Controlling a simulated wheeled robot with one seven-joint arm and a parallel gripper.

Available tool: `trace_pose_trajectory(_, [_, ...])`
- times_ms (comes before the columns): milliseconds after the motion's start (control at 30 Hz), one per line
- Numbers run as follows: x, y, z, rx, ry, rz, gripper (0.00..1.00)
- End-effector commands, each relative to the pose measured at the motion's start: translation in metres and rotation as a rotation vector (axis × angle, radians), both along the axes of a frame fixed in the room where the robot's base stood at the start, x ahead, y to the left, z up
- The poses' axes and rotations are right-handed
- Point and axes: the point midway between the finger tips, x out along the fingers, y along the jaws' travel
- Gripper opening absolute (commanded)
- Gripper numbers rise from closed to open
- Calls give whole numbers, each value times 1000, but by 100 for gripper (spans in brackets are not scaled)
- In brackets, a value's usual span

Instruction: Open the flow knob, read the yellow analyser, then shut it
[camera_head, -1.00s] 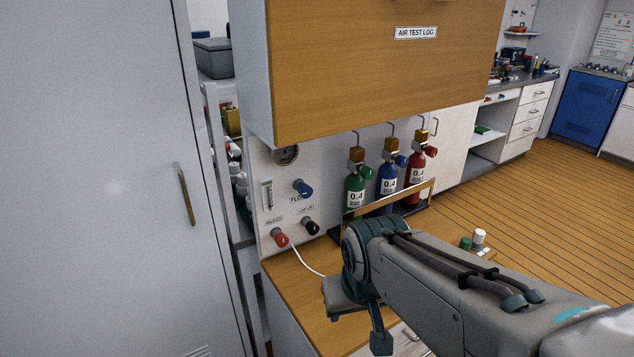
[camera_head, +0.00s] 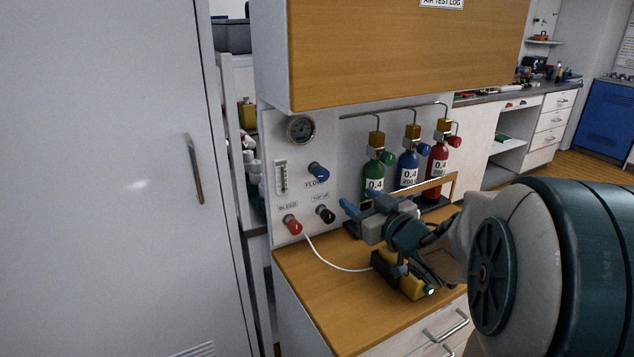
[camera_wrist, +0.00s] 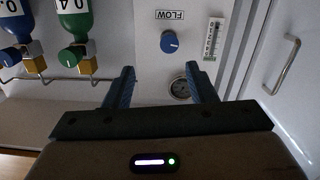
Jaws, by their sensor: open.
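In the wrist view the flow knob (camera_wrist: 170,42) shows just beyond and between the two blue fingers, with a white pointer mark. My gripper (camera_head: 360,201) is open and empty, to the right of and lower than the knob in the head view, and apart from it. Its fingers (camera_wrist: 160,69) also show in the wrist view. The yellow analyser (camera_head: 411,288) lies on the wooden bench below my gripper, partly covered by my arm. It has a small green light; its reading cannot be made out.
A red bleed knob (camera_head: 292,224) and black top-up knob (camera_head: 325,213) sit below the flow knob. A round gauge (camera_head: 300,129) and flow tube (camera_head: 281,177) are nearby. Green (camera_head: 373,180), blue and red cylinders stand right. A white hose (camera_head: 335,264) crosses the bench. A cabinet overhangs.

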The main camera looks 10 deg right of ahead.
Motion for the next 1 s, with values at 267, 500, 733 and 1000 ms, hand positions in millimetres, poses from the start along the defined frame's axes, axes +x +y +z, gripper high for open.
trace_pose_trajectory(267, [6,9,-1,26,-43,74,51])
trace_pose_trajectory(500, [46,26,-1,25,-43,75,51])
trace_pose_trajectory(733, [91,43,-1,25,-42,73,51])
trace_pose_trajectory(1000, [122,54,0,26,-43,71,51])
